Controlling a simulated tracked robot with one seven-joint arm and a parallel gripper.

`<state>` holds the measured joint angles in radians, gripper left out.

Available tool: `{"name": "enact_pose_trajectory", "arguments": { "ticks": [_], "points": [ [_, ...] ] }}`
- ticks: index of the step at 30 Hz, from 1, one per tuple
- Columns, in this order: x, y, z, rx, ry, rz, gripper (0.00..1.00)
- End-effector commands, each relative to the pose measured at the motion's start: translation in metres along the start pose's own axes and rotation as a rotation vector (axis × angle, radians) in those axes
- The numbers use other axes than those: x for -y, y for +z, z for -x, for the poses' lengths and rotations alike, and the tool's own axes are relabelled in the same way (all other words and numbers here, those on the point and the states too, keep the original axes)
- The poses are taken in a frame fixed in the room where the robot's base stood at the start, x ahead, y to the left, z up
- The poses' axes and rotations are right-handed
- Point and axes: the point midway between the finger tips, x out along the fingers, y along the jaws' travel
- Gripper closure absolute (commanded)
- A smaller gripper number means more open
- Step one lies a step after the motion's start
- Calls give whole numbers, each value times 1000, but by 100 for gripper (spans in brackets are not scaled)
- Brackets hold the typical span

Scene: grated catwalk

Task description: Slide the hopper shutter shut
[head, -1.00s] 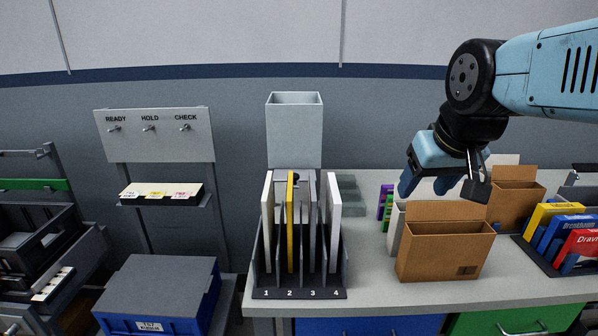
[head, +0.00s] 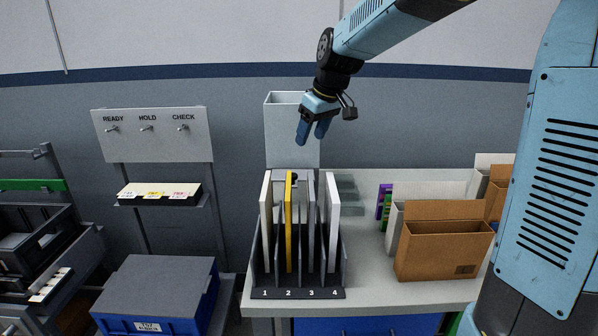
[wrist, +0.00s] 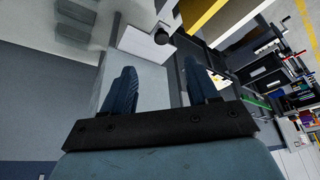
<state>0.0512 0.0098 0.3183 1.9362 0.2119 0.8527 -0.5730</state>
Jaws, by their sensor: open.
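The hopper (head: 280,140) is a tall pale grey box, open at the top, standing at the back of the bench behind the slotted rack. A dark round knob (head: 295,178) shows low in front of it, partly hidden by the rack's panels. In the wrist view the knob (wrist: 162,34) sits at the end of a pale plate (wrist: 138,42), which looks like the shutter, sticking out beside the hopper (wrist: 150,85). How far the shutter is open I cannot tell. My gripper (head: 311,138) is open and empty, pointing down before the hopper's upper right part, above the knob.
The numbered rack (head: 300,293) holds upright white, yellow and grey panels close in front of the knob. A cardboard box (head: 440,250) and other files stand to the right.

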Motion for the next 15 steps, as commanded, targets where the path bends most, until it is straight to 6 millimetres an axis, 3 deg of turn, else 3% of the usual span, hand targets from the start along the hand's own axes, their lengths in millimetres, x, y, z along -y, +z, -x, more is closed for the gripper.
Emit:
{"name": "enact_pose_trajectory", "arguments": {
  "ticks": [8, 15],
  "points": [
    [-1, -11, -18, -3, -19, 24, 41],
    [0, -10, -56, -1, -21, 23, 41]
  ]
}}
